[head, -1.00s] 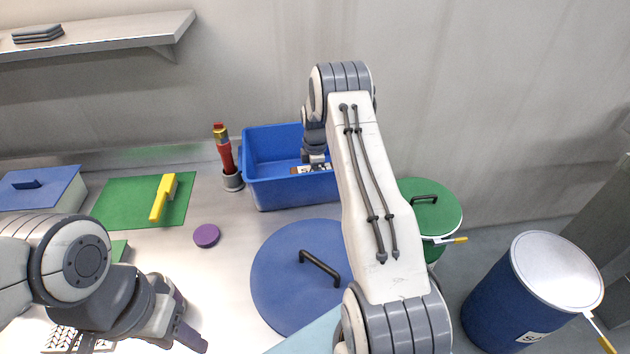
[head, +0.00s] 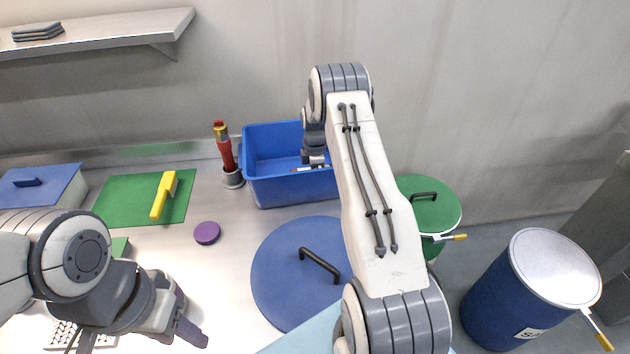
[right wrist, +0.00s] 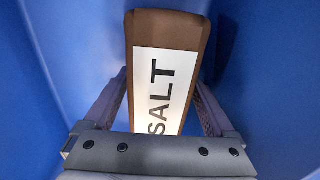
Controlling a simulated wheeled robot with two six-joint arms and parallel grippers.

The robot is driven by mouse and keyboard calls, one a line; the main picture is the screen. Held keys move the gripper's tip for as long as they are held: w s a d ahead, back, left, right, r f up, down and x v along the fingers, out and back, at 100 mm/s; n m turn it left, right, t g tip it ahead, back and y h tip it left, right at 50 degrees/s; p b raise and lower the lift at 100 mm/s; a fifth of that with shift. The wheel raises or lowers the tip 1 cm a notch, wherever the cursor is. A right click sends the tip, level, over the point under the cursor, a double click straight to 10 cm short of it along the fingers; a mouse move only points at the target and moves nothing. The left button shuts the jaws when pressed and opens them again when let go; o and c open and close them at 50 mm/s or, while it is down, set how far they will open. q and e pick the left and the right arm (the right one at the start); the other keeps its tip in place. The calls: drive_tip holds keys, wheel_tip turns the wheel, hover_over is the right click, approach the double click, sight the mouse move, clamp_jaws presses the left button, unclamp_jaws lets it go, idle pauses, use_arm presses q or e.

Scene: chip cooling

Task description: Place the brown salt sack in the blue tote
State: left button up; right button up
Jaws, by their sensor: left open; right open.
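The blue tote (head: 285,193) stands on the steel counter against the back wall. My right arm reaches into it from the front, and my right gripper (right wrist: 161,80) is down inside. In the right wrist view the brown salt sack (right wrist: 190,30), with a white SALT label, lies between the open fingers, with blue tote walls (right wrist: 275,80) around it. I cannot tell whether the fingers touch it. In the head view only a sliver of the sack (head: 311,169) shows under the gripper. My left gripper (head: 190,325) is open and empty, low at the left.
A red bottle (head: 224,150) in a holder stands close left of the tote. A blue round lid (head: 275,275) with a black handle is in front. A purple disc (head: 207,233) lies nearby. Drums stand at right.

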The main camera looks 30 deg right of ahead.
wheel_tip(320, 180, up, 12)
drive_tip(key=b, duration=0.3)
drive_tip(key=shift+f, duration=0.2)
use_arm(q)
wheel_tip(320, 180, down, 4)
drive_tip(key=shift+r, duration=0.15)
